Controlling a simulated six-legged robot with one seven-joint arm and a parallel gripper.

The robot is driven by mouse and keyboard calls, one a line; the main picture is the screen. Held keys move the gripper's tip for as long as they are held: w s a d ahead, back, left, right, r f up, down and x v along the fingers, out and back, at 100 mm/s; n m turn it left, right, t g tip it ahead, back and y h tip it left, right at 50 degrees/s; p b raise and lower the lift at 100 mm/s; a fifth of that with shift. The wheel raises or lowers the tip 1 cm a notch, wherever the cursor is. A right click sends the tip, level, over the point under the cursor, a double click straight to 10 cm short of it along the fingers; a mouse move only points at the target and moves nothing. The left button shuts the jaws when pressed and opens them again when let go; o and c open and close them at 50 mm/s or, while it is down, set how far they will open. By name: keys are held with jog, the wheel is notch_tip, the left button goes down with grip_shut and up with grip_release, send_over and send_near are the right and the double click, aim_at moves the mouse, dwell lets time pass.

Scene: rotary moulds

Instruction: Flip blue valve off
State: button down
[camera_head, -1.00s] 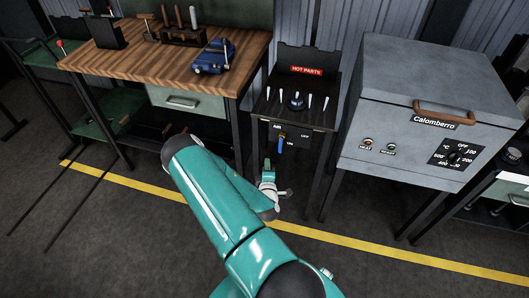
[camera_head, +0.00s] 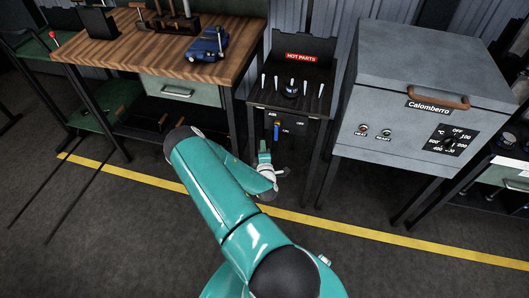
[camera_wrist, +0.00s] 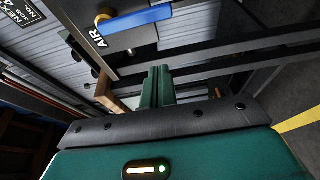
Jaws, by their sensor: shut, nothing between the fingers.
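My gripper (camera_head: 264,147) is just below and slightly left of the lever in the head view. Its green fingers (camera_wrist: 158,80) are together and empty, with a visible gap to the lever in the wrist view.
The hot parts stand (camera_head: 304,58) has several pale levers and a round knob on top. A wooden workbench (camera_head: 165,50) with a blue vise (camera_head: 209,44) stands to the left. The grey Calomberro oven (camera_head: 430,70) stands close on the right. The floor in front is clear.

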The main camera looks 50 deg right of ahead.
aim_at(277, 130)
jog(key=d, duration=0.5)
jog(key=shift+s+d, duration=0.15)
dwell(0.6)
jog(key=shift+s+n, duration=0.1)
jog(key=shift+n, duration=0.2)
